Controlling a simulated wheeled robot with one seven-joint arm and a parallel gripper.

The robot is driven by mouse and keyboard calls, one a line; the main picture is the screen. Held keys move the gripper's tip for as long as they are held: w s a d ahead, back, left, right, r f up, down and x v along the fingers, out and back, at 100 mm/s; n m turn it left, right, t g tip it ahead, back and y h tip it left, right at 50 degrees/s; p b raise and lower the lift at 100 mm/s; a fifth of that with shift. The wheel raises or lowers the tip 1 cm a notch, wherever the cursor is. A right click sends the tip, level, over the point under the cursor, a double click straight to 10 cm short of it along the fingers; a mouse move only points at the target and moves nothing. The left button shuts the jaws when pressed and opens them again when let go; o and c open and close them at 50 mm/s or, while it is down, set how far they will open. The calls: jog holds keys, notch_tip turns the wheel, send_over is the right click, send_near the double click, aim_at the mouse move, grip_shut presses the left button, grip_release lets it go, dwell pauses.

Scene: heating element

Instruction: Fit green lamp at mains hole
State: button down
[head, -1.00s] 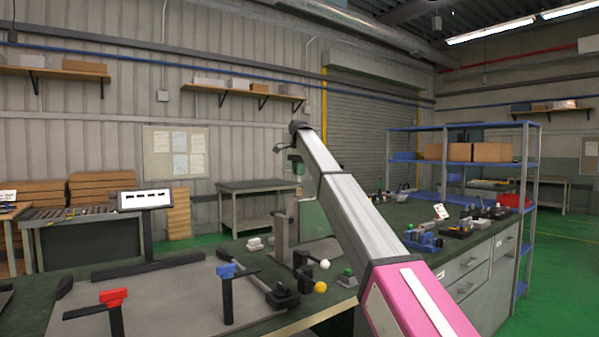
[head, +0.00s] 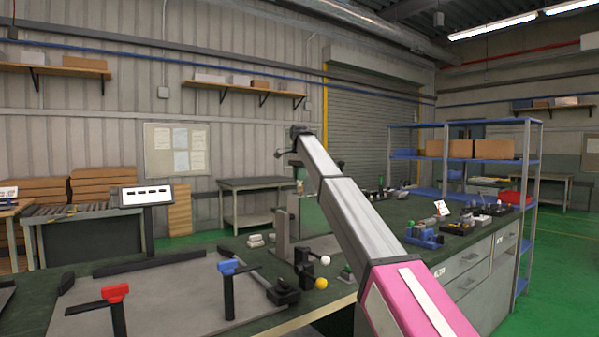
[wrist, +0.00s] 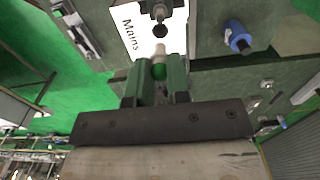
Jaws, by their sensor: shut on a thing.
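My gripper (wrist: 157,84) is shut on the green lamp (wrist: 159,71), which sits between its two green jaws in the wrist view. The lamp's pale tip (wrist: 160,51) sticks out beyond the jaws. A dark round spot that looks like the mains hole (wrist: 160,33) lies just ahead of the tip, beside the white label reading "Mains" (wrist: 133,30). I see the tip close to the hole but cannot tell whether they touch.
A blue round part (wrist: 237,36) lies right of the label in the wrist view. On the bench, a red-topped stand (head: 116,293) and a blue-topped stand (head: 228,268) are at the front left. A yellow ball (head: 321,283) and a white ball (head: 325,260) sit near the post.

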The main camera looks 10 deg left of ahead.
jog(key=shift+f, duration=1.1)
jog(key=shift+f, duration=1.75)
dwell(0.6)
jog(key=c, duration=1)
grip_release()
notch_tip(320, 180, up, 11)
jog(key=shift+f, duration=0.15)
